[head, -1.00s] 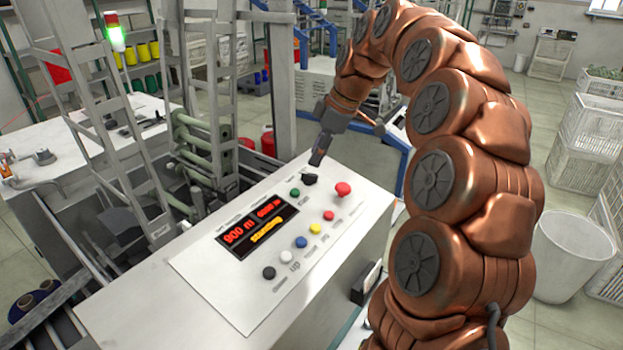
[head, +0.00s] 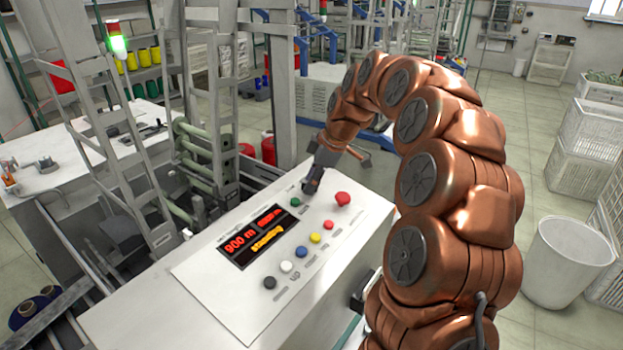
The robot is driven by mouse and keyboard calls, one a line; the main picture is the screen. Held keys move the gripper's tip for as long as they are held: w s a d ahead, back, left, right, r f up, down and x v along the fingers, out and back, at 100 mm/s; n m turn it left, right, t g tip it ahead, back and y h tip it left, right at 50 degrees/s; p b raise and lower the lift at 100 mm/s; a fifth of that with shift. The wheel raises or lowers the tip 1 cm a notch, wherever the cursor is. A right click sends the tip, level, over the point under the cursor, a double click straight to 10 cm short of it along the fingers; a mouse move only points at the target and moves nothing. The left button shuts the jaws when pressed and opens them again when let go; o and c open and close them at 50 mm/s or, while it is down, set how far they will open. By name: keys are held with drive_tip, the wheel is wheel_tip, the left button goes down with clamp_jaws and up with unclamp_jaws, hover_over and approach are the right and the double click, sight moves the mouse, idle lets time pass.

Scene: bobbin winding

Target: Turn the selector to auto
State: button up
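The control panel (head: 215,292) is a pale sloped plate on a white cabinet. My gripper (head: 311,188) points down at the panel's far end, between the green button (head: 295,202) and the red mushroom button (head: 342,199). The black selector knob is at that spot and is hidden by the fingers, so its pointing direction does not show. The fingers are small and dark here. I cannot tell whether they are open or shut, or whether they touch the knob.
A display (head: 257,238) shows red "900 m" and a yellow line of text. Black, white, blue, yellow and red buttons line the panel's near side. A frame with ladder-like uprights (head: 213,100) stands at the left. A white bin (head: 566,262) stands on the floor at the right.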

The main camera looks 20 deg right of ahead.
drive_tip(key=shift+a+f, duration=0.1)
drive_tip(key=shift+f, duration=0.15)
drive_tip(key=shift+c, duration=0.2)
clamp_jaws()
